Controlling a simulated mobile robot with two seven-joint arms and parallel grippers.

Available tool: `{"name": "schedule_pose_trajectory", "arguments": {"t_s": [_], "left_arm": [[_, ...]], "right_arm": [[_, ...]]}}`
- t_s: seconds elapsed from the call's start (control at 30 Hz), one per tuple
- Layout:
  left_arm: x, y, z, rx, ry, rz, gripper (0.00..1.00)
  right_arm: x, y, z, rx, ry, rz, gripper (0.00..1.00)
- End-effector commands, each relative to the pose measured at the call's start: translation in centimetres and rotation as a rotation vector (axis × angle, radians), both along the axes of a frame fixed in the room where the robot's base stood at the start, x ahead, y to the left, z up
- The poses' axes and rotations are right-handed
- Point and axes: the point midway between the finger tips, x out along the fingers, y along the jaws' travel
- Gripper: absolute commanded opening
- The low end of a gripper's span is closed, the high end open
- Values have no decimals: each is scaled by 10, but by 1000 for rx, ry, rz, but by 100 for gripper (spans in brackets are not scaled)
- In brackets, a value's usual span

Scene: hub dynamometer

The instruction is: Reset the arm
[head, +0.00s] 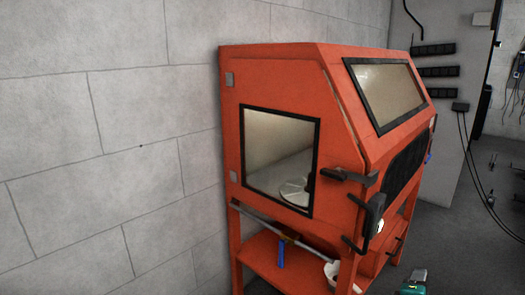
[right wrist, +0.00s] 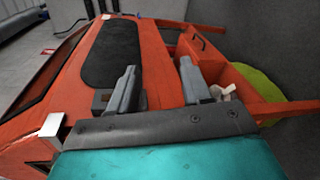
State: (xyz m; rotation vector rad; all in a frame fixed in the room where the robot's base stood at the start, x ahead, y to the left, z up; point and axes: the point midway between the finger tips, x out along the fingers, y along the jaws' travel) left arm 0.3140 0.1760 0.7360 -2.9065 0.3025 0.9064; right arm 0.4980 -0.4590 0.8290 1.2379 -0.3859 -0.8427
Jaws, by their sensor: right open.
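My right gripper (head: 416,276) shows only as a small teal and dark piece at the bottom edge of the head view, in front of the orange cabinet's right side. In the right wrist view my right gripper (right wrist: 158,82) has its two grey fingers spread apart with nothing between them. The orange cabinet (head: 232,130) lies beyond the fingers, and its orange front (right wrist: 155,60) fills much of the wrist view. Whether a finger touches it cannot be told. My left gripper is in neither view.
The cabinet has a side window (head: 280,150), a sloped top window (head: 385,90) and a dark grey latch (head: 350,177). A white object (head: 332,272) is on its lower shelf. A block wall (head: 110,130) stands on the left. Grey floor is open at the right.

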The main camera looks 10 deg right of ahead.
Motion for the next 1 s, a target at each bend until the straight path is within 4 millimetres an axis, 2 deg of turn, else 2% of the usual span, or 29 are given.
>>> {"name": "schedule_pose_trajectory", "arguments": {"t_s": [0.03, 0.1, 0.2, 0.3, 0.47, 0.63, 1.0], "left_arm": [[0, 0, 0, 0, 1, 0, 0], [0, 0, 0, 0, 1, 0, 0], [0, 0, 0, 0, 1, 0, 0], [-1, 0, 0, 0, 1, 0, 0], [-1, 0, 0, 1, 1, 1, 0], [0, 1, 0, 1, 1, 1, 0], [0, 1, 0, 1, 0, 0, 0]], "right_arm": [[-20, 15, -32, 128, 39, 53, 48], [-43, 39, -65, 314, 69, 119, 48], [-79, 76, -96, 575, 89, 191, 48], [-111, 109, -110, 803, 81, 239, 48], [-152, 149, -109, 1094, 43, 275, 48], [-186, 180, -92, 1352, -23, 285, 48], [-185, 256, -96, 1607, -207, 118, 48]]}}
